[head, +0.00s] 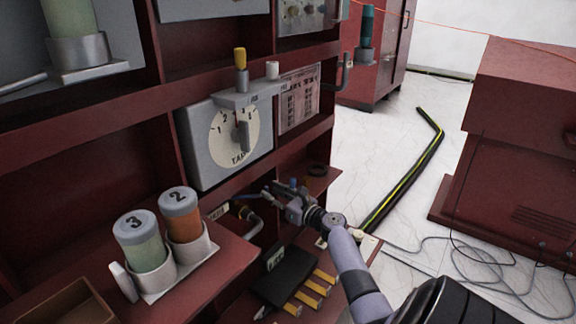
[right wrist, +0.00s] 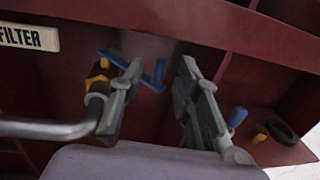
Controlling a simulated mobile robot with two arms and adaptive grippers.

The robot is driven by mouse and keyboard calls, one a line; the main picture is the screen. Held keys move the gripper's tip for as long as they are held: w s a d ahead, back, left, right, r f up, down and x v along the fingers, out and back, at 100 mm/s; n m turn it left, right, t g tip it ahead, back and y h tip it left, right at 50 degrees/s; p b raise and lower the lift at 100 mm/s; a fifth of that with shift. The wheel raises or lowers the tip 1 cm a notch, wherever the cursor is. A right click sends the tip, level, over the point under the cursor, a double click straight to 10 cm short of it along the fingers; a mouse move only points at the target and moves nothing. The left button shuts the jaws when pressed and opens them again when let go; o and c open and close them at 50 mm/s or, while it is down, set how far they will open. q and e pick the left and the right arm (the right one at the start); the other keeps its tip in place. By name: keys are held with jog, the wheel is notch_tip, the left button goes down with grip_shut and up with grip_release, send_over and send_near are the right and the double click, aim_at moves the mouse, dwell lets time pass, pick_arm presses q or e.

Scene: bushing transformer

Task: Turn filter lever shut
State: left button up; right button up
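The filter lever (right wrist: 154,76) is a blue handle on a brass valve (right wrist: 101,80) with a grey pipe, beside the FILTER label (right wrist: 28,38). In the head view the brass valve (head: 241,210) sits low under the dial box, left of my right gripper. My right gripper (right wrist: 162,70) is open at the valve. In the right wrist view, part of the blue handle shows between its fingers, and its left finger overlaps the valve. I cannot tell whether a finger touches the handle. In the head view the right gripper (head: 277,192) reaches in from the lower right. My left gripper is not in view.
The dial box (head: 198,152) stands above the gripper. Jars (head: 143,243) in holders stand on the left shelf. A dark box (head: 284,275) and yellow pieces lie below the gripper. A blue peg (right wrist: 237,117) and dark ring (right wrist: 284,132) are right of the fingers. Cables cross the floor.

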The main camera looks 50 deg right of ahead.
jog(key=s, duration=0.8)
jog(key=shift+s+a, duration=0.15)
jog(key=shift+s, duration=0.1)
jog(key=shift+c, duration=0.2)
